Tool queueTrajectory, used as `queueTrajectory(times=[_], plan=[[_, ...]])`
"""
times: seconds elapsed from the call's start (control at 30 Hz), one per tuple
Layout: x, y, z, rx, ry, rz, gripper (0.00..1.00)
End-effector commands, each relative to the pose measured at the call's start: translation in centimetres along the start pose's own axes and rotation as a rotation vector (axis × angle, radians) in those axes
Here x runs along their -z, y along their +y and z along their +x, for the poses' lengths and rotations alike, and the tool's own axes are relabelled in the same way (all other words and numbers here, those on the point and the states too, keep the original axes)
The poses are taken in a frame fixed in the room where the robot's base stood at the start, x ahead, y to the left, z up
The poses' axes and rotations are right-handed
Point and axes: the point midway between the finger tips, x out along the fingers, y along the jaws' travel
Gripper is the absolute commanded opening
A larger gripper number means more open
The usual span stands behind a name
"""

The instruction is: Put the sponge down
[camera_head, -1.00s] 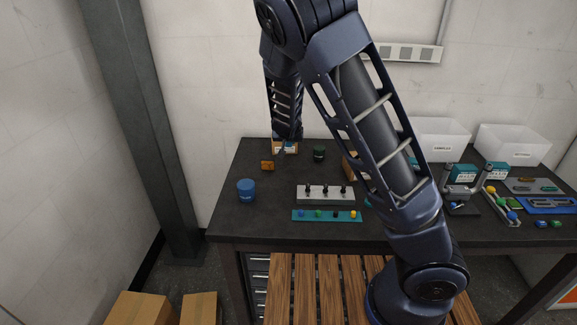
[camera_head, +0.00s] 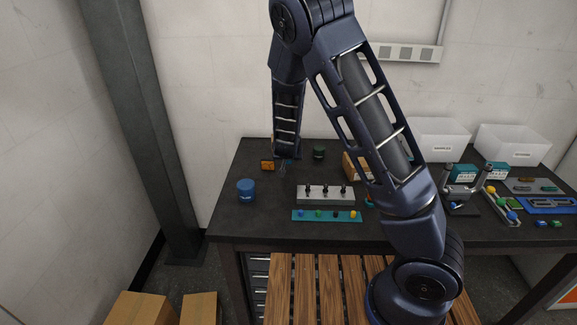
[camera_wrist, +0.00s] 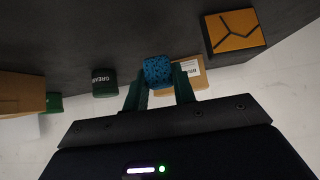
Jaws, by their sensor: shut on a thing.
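The sponge (camera_wrist: 157,71) is a small blue, dark-speckled block. In the wrist view it sits between the two dark green fingers of my gripper (camera_wrist: 158,84), which is shut on it. In the head view my gripper (camera_head: 283,166) is small and low over the back left of the dark table (camera_head: 225,218), just right of an orange box (camera_head: 266,165). The sponge is hard to make out there. I cannot tell whether its underside touches the tabletop.
The orange box with black lines (camera_wrist: 235,32) is close beside the gripper. A dark green tin (camera_wrist: 104,83) and a labelled carton (camera_wrist: 190,78) are also near. A blue jar (camera_head: 246,190) and a grey rack (camera_head: 326,194) stand nearer the front, with bare tabletop between.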

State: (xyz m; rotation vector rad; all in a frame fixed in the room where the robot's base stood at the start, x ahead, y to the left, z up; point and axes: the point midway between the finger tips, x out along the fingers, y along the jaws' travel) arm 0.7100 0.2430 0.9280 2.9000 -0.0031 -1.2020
Motion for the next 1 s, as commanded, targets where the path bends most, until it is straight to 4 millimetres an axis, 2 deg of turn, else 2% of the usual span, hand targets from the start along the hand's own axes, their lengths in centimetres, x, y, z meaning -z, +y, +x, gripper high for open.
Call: queueTrajectory(times=[0.4,0.77,0.8,0.9,1.0], plan=[[-2.5,0.1,2.5,-0.001,-0.001,0.000,0.02],[-2.7,0.0,2.7,0.000,-0.001,0.001,0.02],[-2.7,0.0,2.7,0.001,-0.001,0.001,0.32],[-2.7,0.0,2.7,0.001,-0.001,0.001,0.48],[-2.7,0.0,2.7,0.001,-0.001,0.001,0.48]])
